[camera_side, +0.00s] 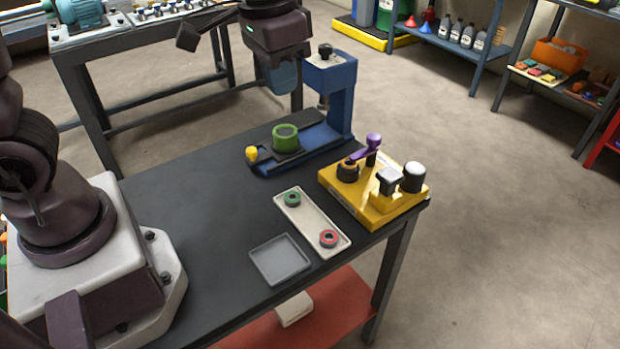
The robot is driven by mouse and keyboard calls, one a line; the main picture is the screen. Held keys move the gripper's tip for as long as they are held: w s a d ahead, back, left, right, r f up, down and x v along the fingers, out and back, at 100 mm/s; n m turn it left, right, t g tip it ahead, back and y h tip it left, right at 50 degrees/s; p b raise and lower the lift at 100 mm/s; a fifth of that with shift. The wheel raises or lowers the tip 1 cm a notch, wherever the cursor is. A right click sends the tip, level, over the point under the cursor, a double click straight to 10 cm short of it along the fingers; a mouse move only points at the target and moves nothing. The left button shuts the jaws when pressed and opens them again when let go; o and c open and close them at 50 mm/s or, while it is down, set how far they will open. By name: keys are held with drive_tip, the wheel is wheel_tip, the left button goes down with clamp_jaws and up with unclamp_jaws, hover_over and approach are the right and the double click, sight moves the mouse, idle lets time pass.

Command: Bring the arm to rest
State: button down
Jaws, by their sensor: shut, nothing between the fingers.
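My gripper (284,76) hangs at the top centre, at the end of my dark arm, behind and left of the blue press (342,92). Its fingers are hard to make out, but it is shut with nothing in it. It is above the level of the table and apart from the parts on it. A green round part (285,137) sits on the base of the press. A yellow fixture (345,198) with a purple handle (373,142) stands at the right table edge.
A beige tray (311,222) holds a green ring (292,199) and a red ring (329,238). An empty grey tray (279,260) lies in front of it. A yellow knob (251,154) sits at the press's left. The table (205,235) is clear at left and front.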

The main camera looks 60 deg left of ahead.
drive_tip(key=s+a+r+t, duration=0.2)
drive_tip(key=s, duration=0.4)
drive_tip(key=s+a+r+n+t, duration=0.1)
drive_tip(key=s+a+r+t, duration=0.1)
drive_tip(key=s, duration=0.5)
drive_tip(key=shift+a+r, duration=0.15)
drive_tip(key=shift+r, duration=0.65)
